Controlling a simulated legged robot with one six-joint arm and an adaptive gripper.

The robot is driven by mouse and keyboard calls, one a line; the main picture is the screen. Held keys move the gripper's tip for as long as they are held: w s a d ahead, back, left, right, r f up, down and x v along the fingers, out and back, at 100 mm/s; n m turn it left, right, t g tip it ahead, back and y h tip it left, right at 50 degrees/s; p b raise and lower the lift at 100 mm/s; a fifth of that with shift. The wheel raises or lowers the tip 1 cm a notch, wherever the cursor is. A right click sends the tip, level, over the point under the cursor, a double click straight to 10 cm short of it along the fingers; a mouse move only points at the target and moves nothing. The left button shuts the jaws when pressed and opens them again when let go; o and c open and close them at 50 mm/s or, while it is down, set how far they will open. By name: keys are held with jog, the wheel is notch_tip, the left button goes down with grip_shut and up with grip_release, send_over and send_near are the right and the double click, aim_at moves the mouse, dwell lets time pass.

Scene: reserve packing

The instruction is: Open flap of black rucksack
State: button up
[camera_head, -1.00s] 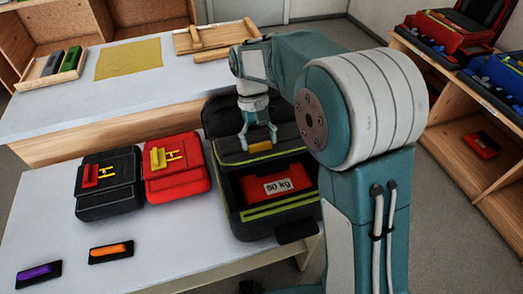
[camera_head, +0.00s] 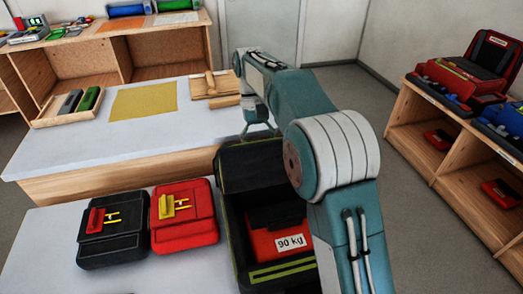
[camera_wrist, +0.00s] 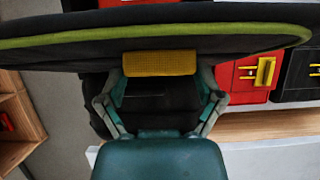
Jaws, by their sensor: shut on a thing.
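The black rucksack (camera_head: 233,232) with lime trim stands open on the near table. Its flap (camera_head: 248,168) is raised up at the back. A red item with a "90 kg" label (camera_head: 290,242) shows inside. My gripper (camera_head: 262,130) is at the flap's top edge, partly hidden behind it in the head view. In the wrist view my gripper (camera_wrist: 160,78) is shut on the yellow tab (camera_wrist: 158,63) at the lime-edged rim of the flap (camera_wrist: 60,41). My arm hides the rucksack's right side.
A black pouch (camera_head: 112,231) and a red pouch (camera_head: 183,218) lie left of the rucksack. The far table holds a yellow mat (camera_head: 144,101), a wooden tray (camera_head: 68,108) and wooden pieces (camera_head: 216,84). Wooden shelving (camera_head: 450,125) with bags stands at the right.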

jog(key=shift+w+a+f+g, duration=0.15)
jog(key=shift+w+g, duration=0.1)
jog(key=shift+w, duration=0.2)
jog(key=shift+w+a+g, duration=0.1)
jog(key=shift+w+g, duration=0.15)
jog(key=shift+w, duration=0.2)
jog(key=o, duration=1.1)
jog(key=shift+w+f, duration=0.1)
jog(key=shift+c, duration=0.2)
jog(key=shift+r, duration=0.2)
